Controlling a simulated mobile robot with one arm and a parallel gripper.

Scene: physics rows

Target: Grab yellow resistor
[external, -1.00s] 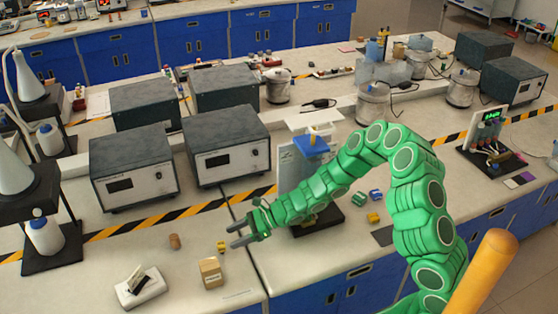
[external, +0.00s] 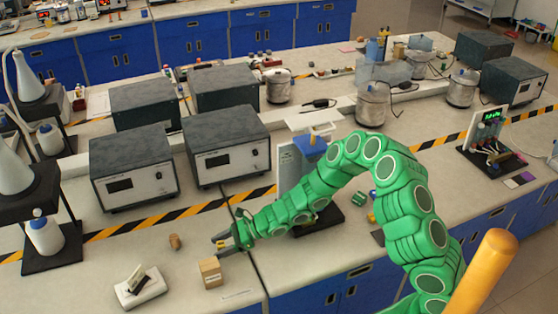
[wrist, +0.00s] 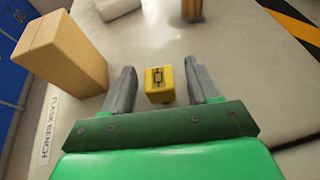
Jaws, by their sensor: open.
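The yellow resistor (wrist: 159,86) is a small yellow block with a dark resistor symbol on its face. It rests on the bench between my two fingertips in the wrist view, with a gap on each side. My gripper (wrist: 160,88) is open, its grey fingers low over the bench on either side of the block. In the external view my gripper (external: 219,245) reaches left at the front bench, and the block (external: 221,243) shows only as a small bit of yellow between the fingers.
A wooden block (external: 210,272) stands close to the left finger, also in the wrist view (wrist: 62,52). A brown cork (external: 175,242) and a white device (external: 140,288) lie further left. Grey instrument boxes (external: 228,145) stand behind. Bare bench lies right of the fingers in the wrist view.

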